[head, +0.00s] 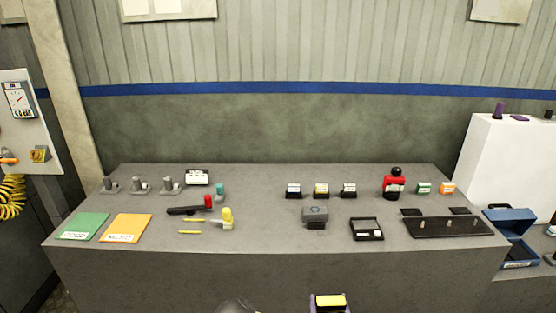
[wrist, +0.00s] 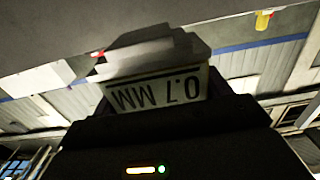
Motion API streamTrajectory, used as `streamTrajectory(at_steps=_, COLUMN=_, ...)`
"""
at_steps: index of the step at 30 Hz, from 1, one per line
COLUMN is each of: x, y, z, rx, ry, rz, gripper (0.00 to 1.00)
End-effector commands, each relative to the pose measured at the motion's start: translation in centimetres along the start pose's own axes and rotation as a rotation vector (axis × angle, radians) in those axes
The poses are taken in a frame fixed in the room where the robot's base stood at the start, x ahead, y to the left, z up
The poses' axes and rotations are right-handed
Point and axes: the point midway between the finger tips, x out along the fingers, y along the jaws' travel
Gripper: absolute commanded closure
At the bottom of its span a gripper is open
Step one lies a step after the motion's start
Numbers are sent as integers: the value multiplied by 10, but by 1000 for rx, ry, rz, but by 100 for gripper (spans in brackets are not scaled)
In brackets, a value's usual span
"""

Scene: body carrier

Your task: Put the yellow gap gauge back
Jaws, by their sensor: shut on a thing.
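My gripper (head: 330,308) is at the bottom edge of the head view, in front of the table, shut on a small block with a yellow top, taken as the yellow gap gauge (head: 330,299). In the wrist view the held gauge (wrist: 155,85) fills the space between the fingers and shows a white label reading 0.7 MM, upside down. On the table, three small dark stands with labels are in a row: one bluish (head: 293,190), one yellowish (head: 321,190), one whitish (head: 348,190). Their label text is too small to read.
On the grey table (head: 270,245), a grey box (head: 315,216) stands in front of the row and a black tray (head: 367,229) lies to its right. A yellow-topped item (head: 227,217) stands left. The front strip is clear.

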Motion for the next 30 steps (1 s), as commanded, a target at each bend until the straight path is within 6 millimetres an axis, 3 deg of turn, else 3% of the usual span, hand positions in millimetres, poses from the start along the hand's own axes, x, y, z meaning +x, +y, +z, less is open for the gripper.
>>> streamTrajectory(at_steps=10, x=-2, y=0, z=3, rx=0, ry=1, rz=-1, gripper=65)
streamTrajectory(at_steps=21, x=-41, y=0, z=52, rx=-1, ry=0, rz=0, gripper=65)
streamTrajectory(at_steps=30, x=-44, y=0, z=55, rx=0, ry=3, rz=1, gripper=65)
